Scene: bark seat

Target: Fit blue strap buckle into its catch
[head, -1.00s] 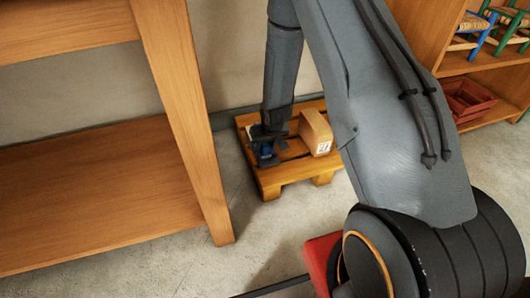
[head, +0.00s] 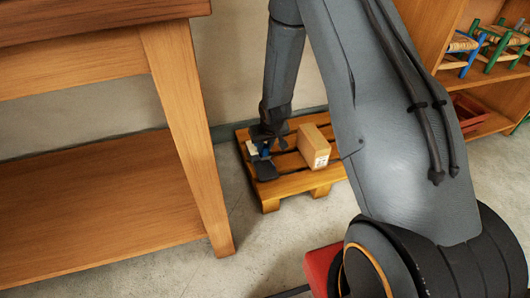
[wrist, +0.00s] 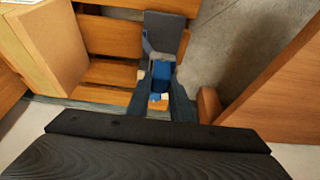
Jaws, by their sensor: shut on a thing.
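My gripper (head: 264,138) is low over the left part of the wooden pallet (head: 283,186), pointing down. It is shut on the blue strap buckle (wrist: 162,78), which sits between the fingers in the wrist view. The gripper also shows there (wrist: 163,66). In the head view, only a little of the blue buckle (head: 264,150) shows beside the fingers. A flat dark grey piece (wrist: 163,32) lies just beyond the fingertips; I cannot tell whether it is a strap or the catch. I cannot make out the catch for sure, nor whether the buckle touches it.
A cardboard box (head: 314,146) stands on the pallet, right of my gripper. A wooden table (head: 185,130) with a lower shelf stands close on the left. Shelves with small stools (head: 462,50) and a red crate (head: 470,112) are at right.

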